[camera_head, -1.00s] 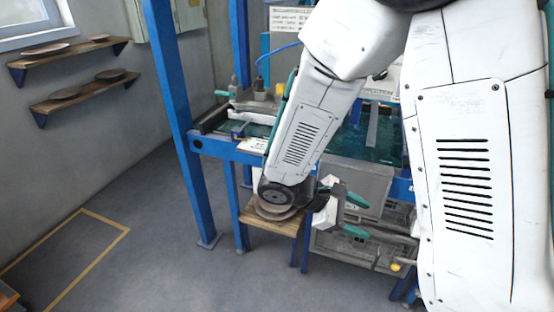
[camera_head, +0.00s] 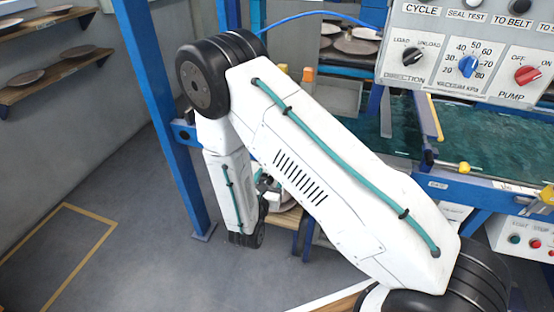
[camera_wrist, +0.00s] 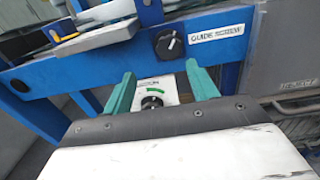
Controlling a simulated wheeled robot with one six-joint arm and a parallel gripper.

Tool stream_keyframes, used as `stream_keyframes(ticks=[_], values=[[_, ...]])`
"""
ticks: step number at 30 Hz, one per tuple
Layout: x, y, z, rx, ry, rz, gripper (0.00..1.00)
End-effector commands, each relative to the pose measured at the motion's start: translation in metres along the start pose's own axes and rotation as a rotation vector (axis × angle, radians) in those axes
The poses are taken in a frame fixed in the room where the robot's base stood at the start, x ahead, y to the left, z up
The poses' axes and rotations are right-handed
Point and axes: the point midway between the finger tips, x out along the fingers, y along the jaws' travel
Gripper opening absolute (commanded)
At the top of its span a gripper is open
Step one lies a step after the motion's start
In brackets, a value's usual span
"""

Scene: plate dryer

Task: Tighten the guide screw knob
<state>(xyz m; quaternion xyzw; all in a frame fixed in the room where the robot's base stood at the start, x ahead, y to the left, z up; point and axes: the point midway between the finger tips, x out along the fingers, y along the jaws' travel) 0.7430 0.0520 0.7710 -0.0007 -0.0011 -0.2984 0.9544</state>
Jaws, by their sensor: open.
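In the wrist view, the guide screw knob (camera_wrist: 169,44) is a round black knob with a pale pointer mark on a blue frame beam. A white label (camera_wrist: 217,33) reading "GUIDE SCREW" sits to its right. My gripper (camera_wrist: 160,74) is open, with its two teal fingers spread below the knob and apart from it. Nothing is held. A second black knob (camera_wrist: 152,102), on a white plate with a green arc, shows between the fingers. In the head view my forearm hides most of the gripper, and I cannot make out the guide screw knob.
A control panel (camera_head: 470,45) with dials stands at upper right in the head view. A blue post (camera_head: 165,120) rises left of my arm. Shelves with plates (camera_head: 45,75) hang on the left wall. The floor at left is clear. A grey box (camera_wrist: 285,45) stands right of the label.

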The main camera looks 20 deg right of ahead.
Motion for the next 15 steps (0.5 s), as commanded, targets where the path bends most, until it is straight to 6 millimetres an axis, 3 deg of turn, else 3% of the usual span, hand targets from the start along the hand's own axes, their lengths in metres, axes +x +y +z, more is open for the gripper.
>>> stream_keyframes(ticks=[6, 15], values=[[0.044, -0.013, 0.000, 0.002, 0.001, -0.027, 0.58], [0.076, -0.015, 0.000, 0.000, 0.001, -0.026, 0.58]])
